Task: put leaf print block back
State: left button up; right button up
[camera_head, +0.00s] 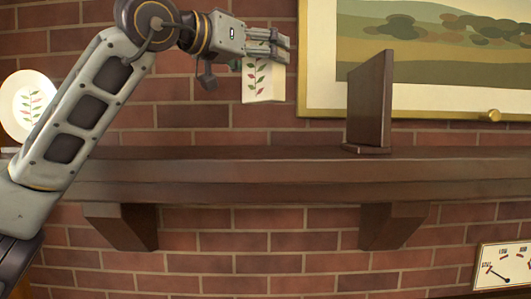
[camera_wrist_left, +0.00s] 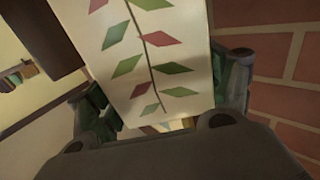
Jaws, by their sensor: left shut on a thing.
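The leaf print block (camera_head: 262,82) is a cream block with a vine of green and red leaves. My left gripper (camera_head: 268,48) is shut on its upper part and holds it in the air above the wooden shelf (camera_head: 230,168), in front of the brick wall. In the left wrist view the block (camera_wrist_left: 155,50) fills the middle, between the two fingers (camera_wrist_left: 165,100). A dark brown upright bookend (camera_head: 370,102) stands on the shelf to the right of the block. My right gripper is not in view.
A framed landscape picture (camera_head: 430,95) hangs on the wall behind the bookend. A plate with a leaf print (camera_head: 28,105) is at the far left, partly behind my arm. The shelf left of the bookend is clear.

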aim_at(263, 103)
pick_arm(q)
jog(key=shift+f, duration=0.15)
jog(key=shift+f, duration=2.75)
jog(key=shift+f, duration=2.05)
jog(key=shift+f, duration=0.2)
